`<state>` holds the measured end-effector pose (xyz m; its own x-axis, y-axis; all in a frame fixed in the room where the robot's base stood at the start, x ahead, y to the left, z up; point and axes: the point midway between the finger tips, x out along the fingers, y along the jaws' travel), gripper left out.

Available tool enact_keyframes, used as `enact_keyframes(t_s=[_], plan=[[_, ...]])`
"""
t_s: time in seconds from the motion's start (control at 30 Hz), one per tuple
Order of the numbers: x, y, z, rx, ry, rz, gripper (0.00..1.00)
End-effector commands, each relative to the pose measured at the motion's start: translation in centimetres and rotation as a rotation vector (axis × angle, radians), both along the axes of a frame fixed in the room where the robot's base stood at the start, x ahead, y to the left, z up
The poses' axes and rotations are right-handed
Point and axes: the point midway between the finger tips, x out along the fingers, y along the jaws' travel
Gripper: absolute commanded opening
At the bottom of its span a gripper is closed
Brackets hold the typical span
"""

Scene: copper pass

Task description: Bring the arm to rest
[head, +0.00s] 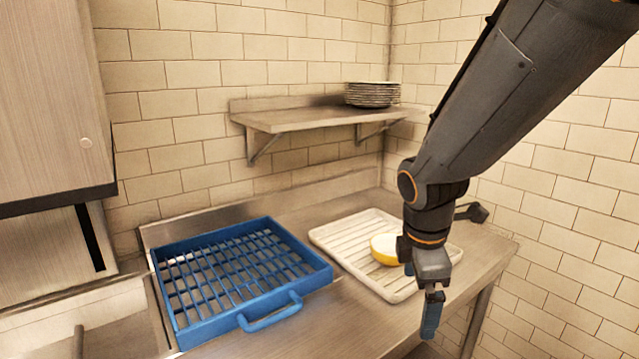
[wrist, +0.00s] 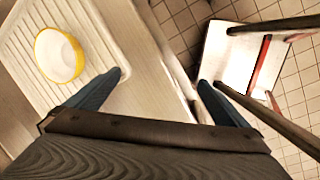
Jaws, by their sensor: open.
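My gripper (head: 431,312) hangs from my arm with its fingers pointing down, just off the front edge of the white ribbed drainboard (head: 327,238). In the wrist view my gripper (wrist: 160,82) shows two blue fingers spread wide with nothing between them. The counter's front edge passes below the gap. A yellow bowl with a white inside (head: 383,250) sits on the drainboard, partly hidden behind my wrist in the head view. The bowl (wrist: 58,54) also shows whole at the upper left of the wrist view, apart from the fingers.
A blue slatted rack (head: 318,277) with a handle stands on the steel counter (head: 375,318), left of the drainboard. A wall shelf (head: 300,117) holds a stack of plates (head: 372,94). A white object with a red strip (wrist: 225,60) lies low by the tiled floor.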

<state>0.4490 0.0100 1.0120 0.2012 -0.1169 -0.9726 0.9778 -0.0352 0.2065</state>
Motion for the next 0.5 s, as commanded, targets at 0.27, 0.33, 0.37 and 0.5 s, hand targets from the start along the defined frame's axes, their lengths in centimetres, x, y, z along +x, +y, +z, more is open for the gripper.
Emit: enact_keyframes(t_s=[0.27, 0.33, 0.37, 0.5], plan=[[-4.4, -0.8, -3.7, 0.191, 0.007, -0.787, 1.00], [-5.4, -0.9, -4.5, 0.227, 0.009, -0.975, 1.00], [-5.8, -0.9, -4.8, 0.240, 0.010, -1.051, 1.00], [-7.2, -1.0, -5.7, 0.282, 0.013, -1.327, 1.00]])
